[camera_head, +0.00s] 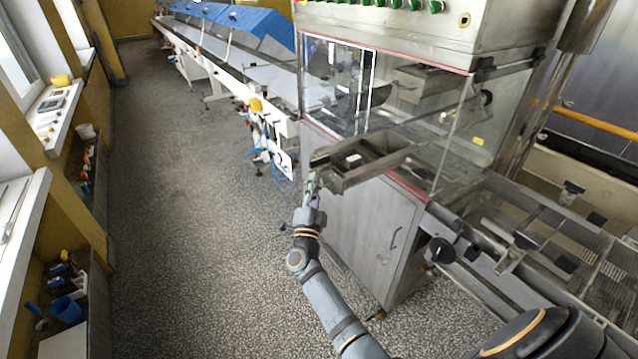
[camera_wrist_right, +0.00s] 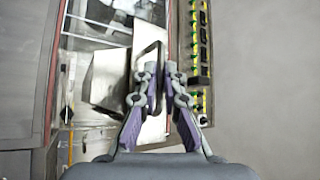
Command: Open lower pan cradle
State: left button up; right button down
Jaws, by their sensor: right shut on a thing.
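The lower pan cradle (camera_head: 375,166) is a grey metal tray with a dark inside. In the head view it sticks out from the front of the glazed enrober housing, above a grey cabinet. My right gripper (camera_head: 313,184) is at the cradle's outer left end. In the right wrist view the fingers of my right gripper (camera_wrist_right: 161,80) are closed about a thin dark looped handle (camera_wrist_right: 150,56), with a pale metal surface behind it. The exact contact is partly hidden by the fingers. My left gripper is not in view.
The grey cabinet (camera_head: 365,235) with a door handle stands beneath the cradle. A mesh conveyor (camera_head: 590,245) lies to the right, with a black knob (camera_head: 438,251) at its near corner. Speckled floor (camera_head: 190,220) is free to the left. Windowsills and shelves line the left wall.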

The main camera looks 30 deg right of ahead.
jog(key=shift+a+f, duration=0.2)
jog(key=shift+a, duration=0.3)
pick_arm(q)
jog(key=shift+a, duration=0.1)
pick_arm(e)
jog(key=c, duration=1.8)
grip_release()
jog(key=shift+c, duration=0.2)
jog(key=shift+o, duration=0.5)
jog(key=shift+a+r, duration=0.1)
jog(key=shift+a, duration=0.15)
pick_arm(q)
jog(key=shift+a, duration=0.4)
pick_arm(e)
jog(key=shift+r, duration=0.1)
